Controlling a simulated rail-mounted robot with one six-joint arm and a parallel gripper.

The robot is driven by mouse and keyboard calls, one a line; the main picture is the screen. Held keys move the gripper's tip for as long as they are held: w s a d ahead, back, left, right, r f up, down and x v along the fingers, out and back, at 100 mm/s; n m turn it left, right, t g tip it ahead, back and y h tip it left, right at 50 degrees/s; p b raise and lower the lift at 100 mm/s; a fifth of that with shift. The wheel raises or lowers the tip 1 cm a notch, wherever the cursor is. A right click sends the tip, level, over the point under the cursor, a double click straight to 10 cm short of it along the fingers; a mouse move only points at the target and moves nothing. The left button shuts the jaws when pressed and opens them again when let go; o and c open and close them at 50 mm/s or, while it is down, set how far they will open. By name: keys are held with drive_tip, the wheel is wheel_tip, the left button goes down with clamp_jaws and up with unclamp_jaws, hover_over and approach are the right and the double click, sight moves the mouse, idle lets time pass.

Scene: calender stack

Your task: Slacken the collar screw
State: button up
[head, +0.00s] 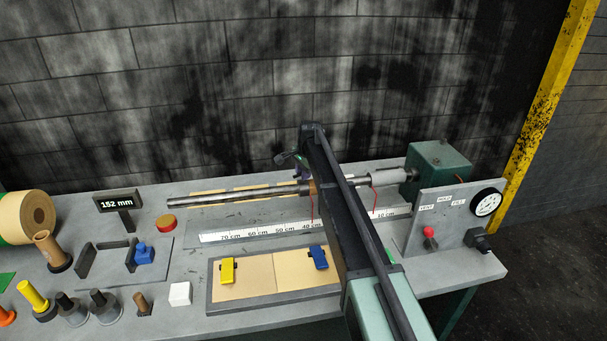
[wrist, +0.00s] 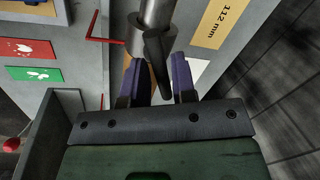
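A steel shaft (head: 240,196) runs across the bench in the head view, with a thicker grey sleeve (head: 390,177) at its right end. In the wrist view a grey collar (wrist: 137,42) sits on the shaft (wrist: 158,12), and a dark handle (wrist: 155,52), which looks like the collar screw's, sticks out towards me. My gripper (wrist: 162,75) has purple fingers standing apart on either side of this handle. A gap shows beside the handle, so I see no firm grip. In the head view the arm hides most of my gripper (head: 299,172) and the handle.
A white ruler (head: 270,232) lies below the shaft. A red pointer (head: 373,202) hangs over it, and a red rod (wrist: 95,35) shows beside the collar. A green box (head: 440,165) and gauge panel (head: 450,215) stand right. A framed board (head: 250,275) lies in front.

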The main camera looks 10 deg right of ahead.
clamp_jaws()
drive_tip(key=shift+n, duration=0.3)
drive_tip(key=n, duration=0.5)
drive_tip(key=shift+w+g+y, duration=0.1)
drive_tip(key=shift+g+y, duration=0.3)
drive_tip(key=n+g, duration=0.1)
drive_tip(key=n, duration=0.4)
drive_tip(key=shift+n, duration=0.4)
drive_tip(key=n, duration=0.3)
drive_tip(key=shift+w+n+g, duration=0.1)
drive_tip(key=shift+n+g, duration=0.6)
drive_tip(key=shift+n, duration=1.5)
